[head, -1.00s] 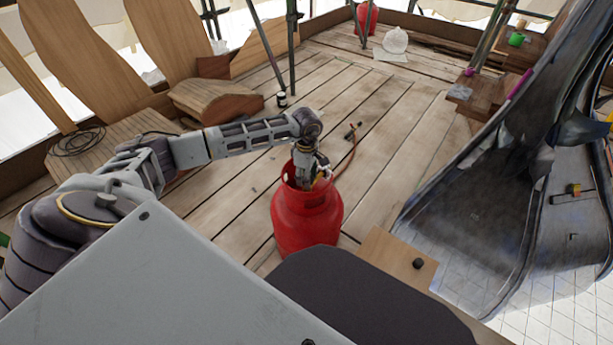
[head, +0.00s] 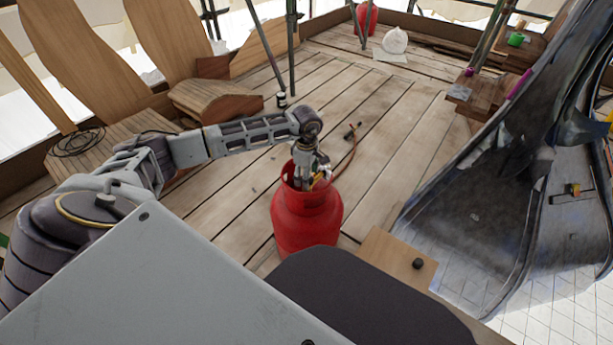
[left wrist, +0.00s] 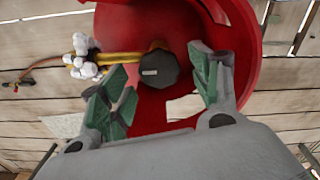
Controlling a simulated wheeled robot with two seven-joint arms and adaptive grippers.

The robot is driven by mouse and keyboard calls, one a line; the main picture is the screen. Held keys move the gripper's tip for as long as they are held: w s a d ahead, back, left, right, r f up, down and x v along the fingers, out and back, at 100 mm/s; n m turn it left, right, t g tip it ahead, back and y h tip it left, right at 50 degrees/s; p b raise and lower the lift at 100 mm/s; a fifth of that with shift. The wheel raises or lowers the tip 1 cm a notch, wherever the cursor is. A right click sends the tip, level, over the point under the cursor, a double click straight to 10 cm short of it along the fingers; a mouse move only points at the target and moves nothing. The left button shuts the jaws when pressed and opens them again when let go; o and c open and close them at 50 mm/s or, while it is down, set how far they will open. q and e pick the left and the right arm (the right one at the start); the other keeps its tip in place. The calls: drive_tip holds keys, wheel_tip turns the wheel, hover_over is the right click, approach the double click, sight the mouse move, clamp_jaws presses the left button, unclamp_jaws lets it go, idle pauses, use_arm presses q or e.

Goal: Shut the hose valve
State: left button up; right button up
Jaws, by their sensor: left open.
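A red gas cylinder (head: 307,222) stands upright on the plank floor, with a red collar around its top. In the left wrist view a dark many-sided valve knob (left wrist: 160,69) sits inside the red collar (left wrist: 200,20). A brass fitting with a pale handwheel-like piece (left wrist: 85,57) runs left from the knob. My left gripper (left wrist: 160,88) is open, its green-padded fingers either side of the knob's near edge; I cannot tell whether they touch it. In the head view my left gripper (head: 305,180) points down into the collar. An orange hose (head: 351,150) leads from the valve to a torch-like tool (head: 352,131).
Wooden planks (head: 230,35) and a coil of cable (head: 77,142) are at left. A small dark jar (head: 282,100) stands near scaffold poles. A large dark metal sheet form (head: 500,160) stands at right. Floor behind the cylinder is mostly clear.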

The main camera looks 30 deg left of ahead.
use_arm(q)
wheel_tip(320, 180, up, 11)
drive_tip(key=shift+r, duration=0.15)
idle(0.4)
idle(0.7)
